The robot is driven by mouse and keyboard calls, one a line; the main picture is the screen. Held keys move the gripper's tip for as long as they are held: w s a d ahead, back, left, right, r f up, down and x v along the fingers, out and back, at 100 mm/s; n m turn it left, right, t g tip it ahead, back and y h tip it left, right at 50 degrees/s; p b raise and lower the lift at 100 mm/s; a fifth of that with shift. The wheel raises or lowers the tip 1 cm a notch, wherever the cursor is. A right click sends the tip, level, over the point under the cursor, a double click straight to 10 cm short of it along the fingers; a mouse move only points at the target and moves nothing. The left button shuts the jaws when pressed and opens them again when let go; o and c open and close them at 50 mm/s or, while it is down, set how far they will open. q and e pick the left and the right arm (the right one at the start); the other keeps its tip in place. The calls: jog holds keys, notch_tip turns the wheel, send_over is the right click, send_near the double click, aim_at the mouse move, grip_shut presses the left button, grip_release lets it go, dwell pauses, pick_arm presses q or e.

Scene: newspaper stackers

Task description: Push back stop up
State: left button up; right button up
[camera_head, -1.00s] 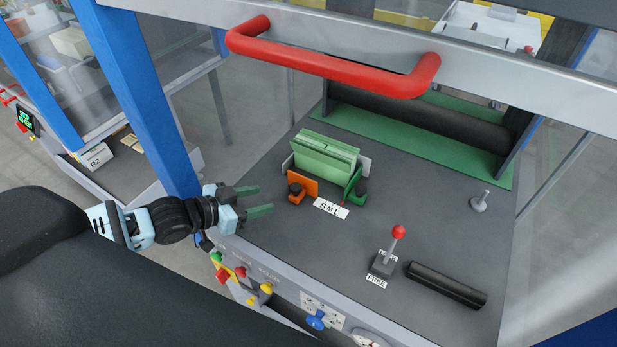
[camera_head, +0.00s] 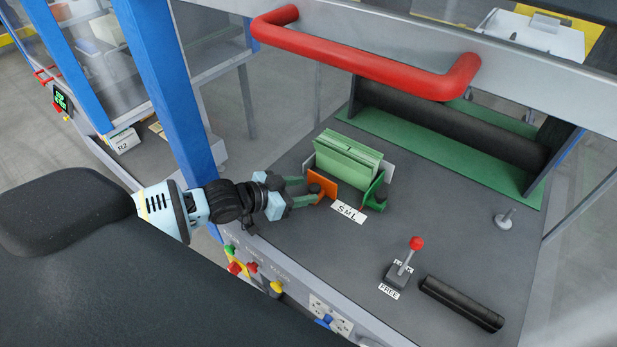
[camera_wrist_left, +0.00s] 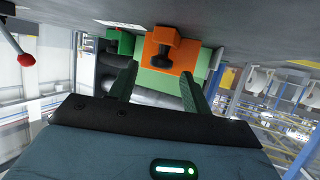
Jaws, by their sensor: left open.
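The orange stop (camera_head: 326,181) with its black knob stands on the dark table at the left of a stack of green sheets (camera_head: 350,158). A green stop (camera_head: 372,192) with a black knob stands at the stack's right front. My left gripper (camera_head: 309,191) is open at the orange stop, with its fingers on either side of the knob. In the left wrist view, the orange stop (camera_wrist_left: 158,35) and its black knob (camera_wrist_left: 165,52) lie ahead, between the green fingers (camera_wrist_left: 157,80). I cannot tell whether the fingers touch the stop. My right gripper is not in view.
A red-knobbed lever (camera_head: 407,258) and a black bar (camera_head: 461,303) are at the front right. A red handle (camera_head: 370,65) crosses above the table. A blue post (camera_head: 165,85) stands behind my left arm.

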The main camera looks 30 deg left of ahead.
pick_arm(q)
jog(key=shift+x, duration=0.8)
jog(key=shift+s+f, duration=0.1)
grip_shut()
